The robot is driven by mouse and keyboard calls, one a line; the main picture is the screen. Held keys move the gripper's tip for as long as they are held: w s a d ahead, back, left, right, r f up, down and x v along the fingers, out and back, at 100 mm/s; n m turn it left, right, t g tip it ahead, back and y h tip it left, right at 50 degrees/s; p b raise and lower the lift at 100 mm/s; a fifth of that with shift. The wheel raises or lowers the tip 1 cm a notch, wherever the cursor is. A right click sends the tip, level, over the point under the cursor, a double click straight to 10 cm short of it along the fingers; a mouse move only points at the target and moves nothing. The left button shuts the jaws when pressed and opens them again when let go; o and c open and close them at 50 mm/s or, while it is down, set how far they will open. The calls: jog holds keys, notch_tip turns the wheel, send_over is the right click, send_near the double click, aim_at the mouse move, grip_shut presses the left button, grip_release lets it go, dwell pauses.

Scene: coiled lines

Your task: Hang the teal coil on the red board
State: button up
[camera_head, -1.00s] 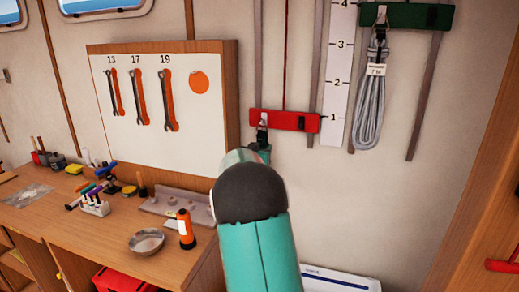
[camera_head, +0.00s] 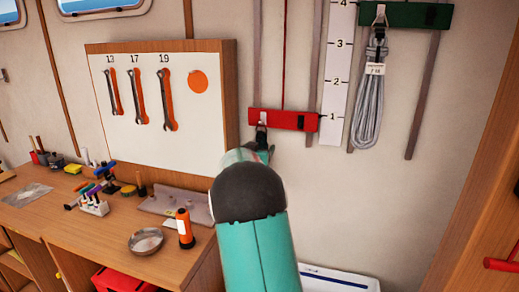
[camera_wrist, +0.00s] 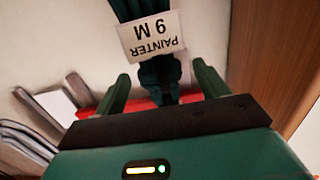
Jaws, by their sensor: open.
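The red board (camera_head: 284,120) is on the wall, with a pale hook on its left half. My gripper (camera_head: 262,146) is just below that hook. In the wrist view my gripper (camera_wrist: 162,88) is open, with one finger on each side of the dark teal coil (camera_wrist: 160,72). The coil's tag (camera_wrist: 151,37) reads "PAINTER 9 M" upside down. The coil's narrow end lies in front of the red board (camera_wrist: 140,106). Whether its loop sits on the hook is not clear. My arm hides most of the coil in the head view.
A green board (camera_head: 408,15) holds a grey coil (camera_head: 369,95) at the upper right. A white numbered strip (camera_head: 336,75) runs beside the red board. A tool panel (camera_head: 150,70) with wrenches stands at left above a cluttered wooden bench (camera_head: 100,225).

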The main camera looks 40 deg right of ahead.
jog(key=v, duration=1.3)
jog(key=shift+s+a, duration=0.25)
jog(key=shift+a, duration=0.1)
jog(key=shift+r, duration=0.15)
jog(key=s+a+r+n+t+y, duration=0.15)
jog(key=a+n+y, duration=0.4)
jog(key=a, duration=0.85)
jog(key=s+a+r+n+t+y, duration=0.1)
jog(key=a+n+t+y, duration=0.2)
jog(key=a+y, duration=0.75)
jog(key=s+a+f+n+g, duration=0.2)
jog(key=s+a, duration=0.5)
jog(key=s, duration=0.4)
jog(key=s+a+f+n+g, duration=0.2)
jog(key=s+a+f+g, duration=0.2)
jog(key=s+a, duration=0.3)
jog(key=s+f, duration=0.1)
jog(key=s, duration=0.3)
jog(key=shift+a+f+g, duration=0.15)
jog(key=shift+a+g, duration=0.05)
jog(key=shift+g, duration=0.15)
